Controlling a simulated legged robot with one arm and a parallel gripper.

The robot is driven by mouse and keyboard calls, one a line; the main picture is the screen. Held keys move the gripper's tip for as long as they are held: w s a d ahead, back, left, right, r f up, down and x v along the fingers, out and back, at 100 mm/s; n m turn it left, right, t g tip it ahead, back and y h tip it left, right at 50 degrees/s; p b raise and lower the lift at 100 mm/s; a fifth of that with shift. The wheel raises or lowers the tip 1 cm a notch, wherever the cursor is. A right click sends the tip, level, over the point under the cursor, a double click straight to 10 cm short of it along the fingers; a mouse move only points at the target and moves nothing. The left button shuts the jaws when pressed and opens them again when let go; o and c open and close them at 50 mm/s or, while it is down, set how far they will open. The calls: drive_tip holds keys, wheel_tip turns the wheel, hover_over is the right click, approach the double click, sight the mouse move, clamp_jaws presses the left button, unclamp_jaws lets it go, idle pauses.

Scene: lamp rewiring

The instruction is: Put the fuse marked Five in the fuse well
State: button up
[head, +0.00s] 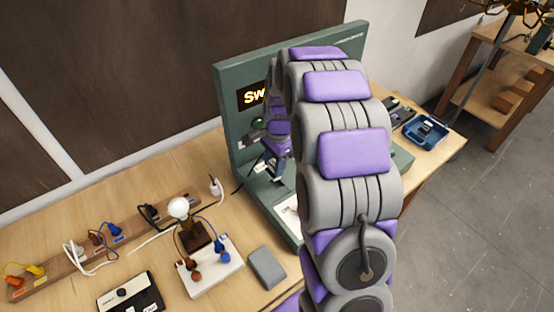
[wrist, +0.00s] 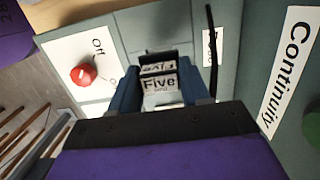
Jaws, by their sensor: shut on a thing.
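The fuse marked Five (wrist: 159,84) is between the blue fingers of my gripper (wrist: 157,86) in the wrist view, with its white label facing the camera. My gripper is shut on it. A dark face with small, hard-to-read lettering shows just beyond the label. The fuse is in front of the green panel; its far end is hidden, so I cannot tell whether it touches or enters the fuse well. The well itself is not clearly visible. In the head view, my gripper (head: 268,168) is low against the green test panel (head: 230,121), partly hidden by my arm.
A red knob (wrist: 83,74) on a white Off plate is left of the fuse. A Continuity label (wrist: 287,72) and a green button (wrist: 313,131) are at right. A thin black rod (wrist: 212,48) stands close right of the fingers. A lamp (head: 179,209) stands on the table.

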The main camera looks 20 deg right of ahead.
drive_tip(key=shift+f+b, duration=0.35)
drive_tip(key=shift+f, duration=0.4)
drive_tip(key=shift+d+f, duration=0.45)
drive_tip(key=shift+f, duration=0.15)
drive_tip(key=shift+d+f, duration=0.4)
drive_tip(key=shift+f, duration=0.2)
drive_tip(key=shift+s+a+f, duration=0.4)
drive_tip(key=shift+a+f, duration=0.1)
drive_tip(key=shift+a, duration=0.05)
drive_tip(key=shift+s+f+b, duration=0.1)
drive_tip(key=shift+f+b, duration=0.05)
drive_tip(key=shift+b, duration=0.15)
drive_tip(key=shift+s+a+f, duration=0.15)
drive_tip(key=shift+s+f, duration=0.1)
drive_tip(key=shift+c, duration=0.4)
drive_tip(key=shift+w+f, duration=0.25)
drive_tip(key=shift+w, duration=0.1)
drive_tip(key=shift+c, duration=0.5)
drive_tip(key=shift+r, duration=0.2)
clamp_jaws()
drive_tip(key=shift+w+r+p, duration=0.25)
drive_tip(key=shift+r+p, duration=0.1)
